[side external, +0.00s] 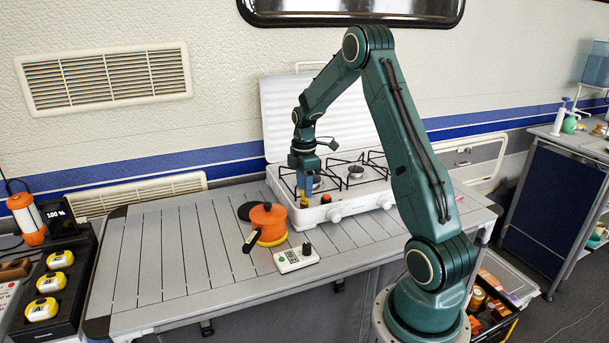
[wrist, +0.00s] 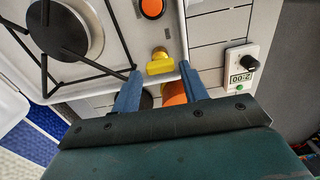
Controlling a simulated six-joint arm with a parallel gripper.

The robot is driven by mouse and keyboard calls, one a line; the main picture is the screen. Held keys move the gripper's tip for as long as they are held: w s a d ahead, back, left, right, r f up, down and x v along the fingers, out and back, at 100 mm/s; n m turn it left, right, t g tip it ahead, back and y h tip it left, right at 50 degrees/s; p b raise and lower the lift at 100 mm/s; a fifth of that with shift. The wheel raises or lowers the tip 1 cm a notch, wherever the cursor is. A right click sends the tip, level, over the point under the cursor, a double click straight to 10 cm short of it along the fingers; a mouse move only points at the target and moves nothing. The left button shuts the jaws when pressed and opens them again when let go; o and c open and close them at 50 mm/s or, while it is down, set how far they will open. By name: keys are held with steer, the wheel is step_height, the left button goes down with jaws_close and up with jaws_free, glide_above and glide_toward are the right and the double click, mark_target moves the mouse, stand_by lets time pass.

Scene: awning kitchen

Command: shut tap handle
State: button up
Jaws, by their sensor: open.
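The yellow tap handle (wrist: 160,66) sits at the edge of the white stove (wrist: 108,88), with a yellow stem behind it. In the wrist view my gripper (wrist: 160,72) is open, with one blue fingertip on either side of the handle. I cannot tell whether either finger touches it. In the side view my gripper (side external: 304,187) points down at the stove's left front corner, and the yellow tap (side external: 304,201) shows just below it.
An orange pot (side external: 267,218) stands left of the stove, near a white timer (side external: 297,259). An orange-centred knob (wrist: 152,8) is close to the tap. Black burner grates (side external: 355,171) rise from the stove. The table's left side is clear.

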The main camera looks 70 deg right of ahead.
steer(key=shift+f, duration=0.8)
steer(key=c, duration=0.7)
